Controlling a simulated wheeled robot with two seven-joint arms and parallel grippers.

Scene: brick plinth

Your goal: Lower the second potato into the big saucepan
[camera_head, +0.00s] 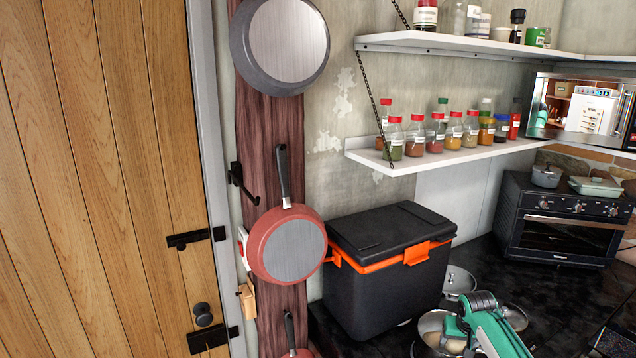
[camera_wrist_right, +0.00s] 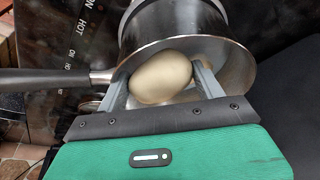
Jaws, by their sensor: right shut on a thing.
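The potato (camera_wrist_right: 160,80) is pale and smooth, clasped between the two grey fingers of my right gripper (camera_wrist_right: 162,70) in the right wrist view. It is at the mouth of the shiny big saucepan (camera_wrist_right: 240,70), whose dark handle points left; whether it touches the pan is unclear. In the head view my green right gripper (camera_head: 461,326) is over the saucepan (camera_head: 430,322) at the lower right, with the potato (camera_head: 455,327) partly hidden. My left gripper is not in view.
A black and orange cooler box (camera_head: 385,265) stands left of the pan. A round metal item (camera_head: 459,281) lies behind it, another (camera_head: 515,317) to its right. A black oven (camera_head: 560,220) stands further back right. Spice jars (camera_head: 453,131) line the shelf above.

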